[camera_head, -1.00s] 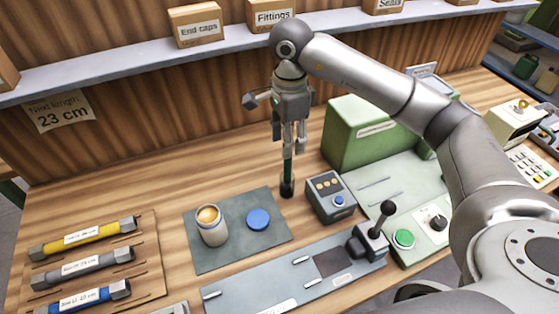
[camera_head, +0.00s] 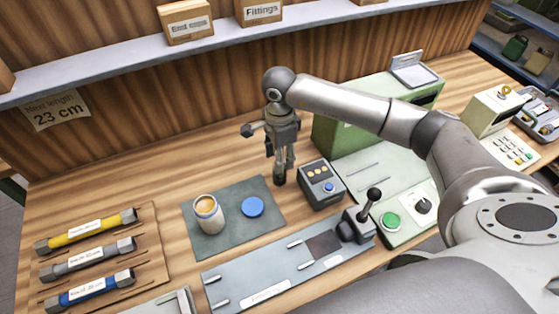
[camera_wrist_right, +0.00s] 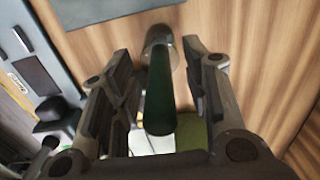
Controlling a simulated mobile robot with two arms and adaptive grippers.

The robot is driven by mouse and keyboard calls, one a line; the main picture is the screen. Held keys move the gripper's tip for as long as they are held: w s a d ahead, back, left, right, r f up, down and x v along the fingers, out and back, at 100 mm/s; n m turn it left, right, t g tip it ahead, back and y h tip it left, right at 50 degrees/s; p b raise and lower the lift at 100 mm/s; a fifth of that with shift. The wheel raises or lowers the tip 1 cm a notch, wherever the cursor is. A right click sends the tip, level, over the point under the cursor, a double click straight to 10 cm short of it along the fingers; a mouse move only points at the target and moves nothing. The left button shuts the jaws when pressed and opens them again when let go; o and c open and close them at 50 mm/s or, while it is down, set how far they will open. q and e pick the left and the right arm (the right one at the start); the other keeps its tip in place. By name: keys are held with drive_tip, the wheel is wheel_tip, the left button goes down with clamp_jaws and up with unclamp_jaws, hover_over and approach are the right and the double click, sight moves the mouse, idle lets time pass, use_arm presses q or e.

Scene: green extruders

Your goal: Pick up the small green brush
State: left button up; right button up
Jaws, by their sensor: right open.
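The small green brush (camera_wrist_right: 160,95) stands upright with its dark green handle toward the right wrist camera. Its lower end is in or on a small dark round holder (camera_wrist_right: 159,42), which also shows in the head view (camera_head: 279,179). My right gripper (camera_head: 280,163) points straight down over it. In the right wrist view, the fingers (camera_wrist_right: 160,72) are open, one on each side of the handle, with gaps visible. In the head view the fingers mostly hide the brush. My left gripper is not in view.
A grey mat with an open jar (camera_head: 209,213) and a blue lid (camera_head: 252,206) lies left of the brush. A grey button box (camera_head: 321,184) stands close on the right. Behind that is a green machine (camera_head: 333,136). Bare wood lies behind the mat.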

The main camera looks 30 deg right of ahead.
drive_tip(key=shift+c, duration=0.3)
clamp_jaws()
